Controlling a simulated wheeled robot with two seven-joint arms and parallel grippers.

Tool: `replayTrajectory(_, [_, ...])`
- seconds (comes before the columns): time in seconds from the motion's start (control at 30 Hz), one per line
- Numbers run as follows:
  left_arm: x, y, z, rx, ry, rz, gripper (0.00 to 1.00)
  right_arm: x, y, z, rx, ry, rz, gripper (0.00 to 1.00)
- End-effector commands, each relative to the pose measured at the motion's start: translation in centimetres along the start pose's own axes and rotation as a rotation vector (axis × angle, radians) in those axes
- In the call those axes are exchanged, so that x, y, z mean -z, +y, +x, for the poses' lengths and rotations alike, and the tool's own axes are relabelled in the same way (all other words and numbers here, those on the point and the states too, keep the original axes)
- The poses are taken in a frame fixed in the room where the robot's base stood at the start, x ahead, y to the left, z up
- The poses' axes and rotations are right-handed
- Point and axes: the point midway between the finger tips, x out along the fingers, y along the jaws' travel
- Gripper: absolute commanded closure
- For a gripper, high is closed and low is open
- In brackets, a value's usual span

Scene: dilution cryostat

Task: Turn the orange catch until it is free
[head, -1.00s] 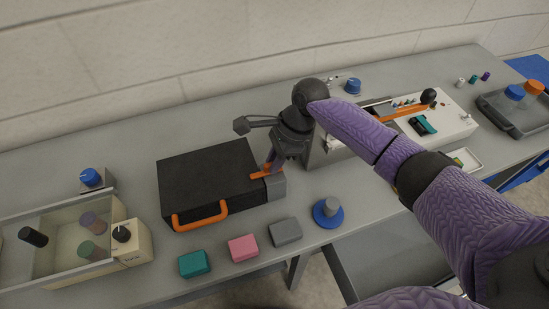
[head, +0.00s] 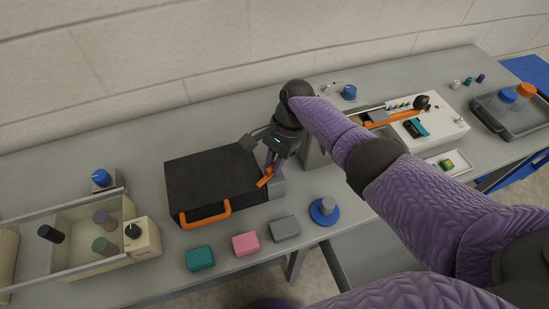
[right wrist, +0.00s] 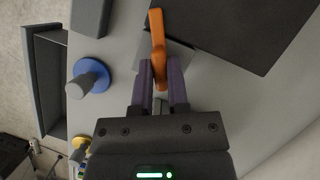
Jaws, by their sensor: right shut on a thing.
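The orange catch (head: 264,182) is a short bar at the right side of the black box (head: 208,178), over a small grey block (head: 278,189). It points obliquely toward the front of the table. In the right wrist view the catch (right wrist: 157,35) runs out from between the fingers, past the grey block (right wrist: 181,55) and alongside the box's edge. My right gripper (head: 270,168) is over the catch and shut on it, with one finger on each side in the right wrist view (right wrist: 160,70). The fingers hide part of the catch. My left gripper is out of view.
The box has an orange handle (head: 206,214) in front. Teal (head: 200,258), pink (head: 245,243) and grey (head: 285,229) blocks and a blue-based knob (head: 324,210) stand along the front edge. A white instrument (head: 435,122) is right of my gripper, a clear-walled case (head: 75,240) left.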

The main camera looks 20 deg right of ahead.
Motion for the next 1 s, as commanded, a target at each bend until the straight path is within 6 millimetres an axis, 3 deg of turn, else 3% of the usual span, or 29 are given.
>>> replayTrajectory(0.5, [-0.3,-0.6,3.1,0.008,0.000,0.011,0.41,0.1,-0.3,0.3,-0.186,0.001,-0.452,1.00])
replayTrajectory(1.0, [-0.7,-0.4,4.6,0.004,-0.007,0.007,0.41,-0.1,-0.4,0.1,-0.346,0.003,-0.842,1.00])
